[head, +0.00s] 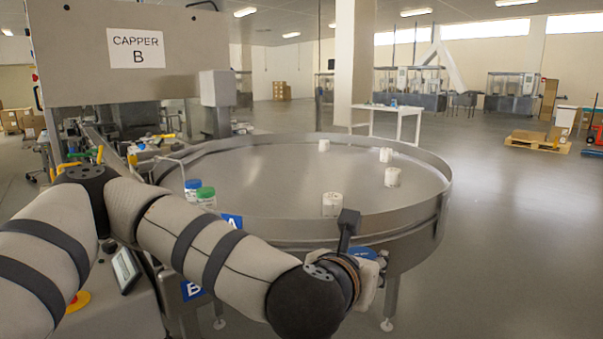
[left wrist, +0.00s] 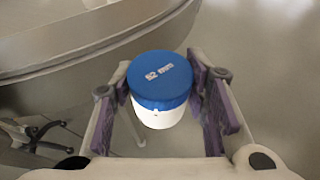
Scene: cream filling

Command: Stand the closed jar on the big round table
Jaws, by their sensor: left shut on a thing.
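The closed jar is white with a blue lid (left wrist: 160,80) marked "82 mm". In the left wrist view it sits upright or nearly so between the purple-padded fingers of my left gripper (left wrist: 162,95), which is shut on it. In the head view the blue lid (head: 365,253) shows just past my wrist, and the jar's body is mostly hidden. The big round table (head: 265,180) is grey metal with a raised rim. The jar is outside the near right rim, and the rim also shows at upper left in the left wrist view (left wrist: 85,62). My right gripper is out of view.
Several white containers (head: 332,204) stand spread on the table's right and far parts; its middle is bare. A blue-lidded jar (head: 193,187) and a green-lidded jar (head: 205,195) stand at the left, near a blue "A" sign (head: 232,221).

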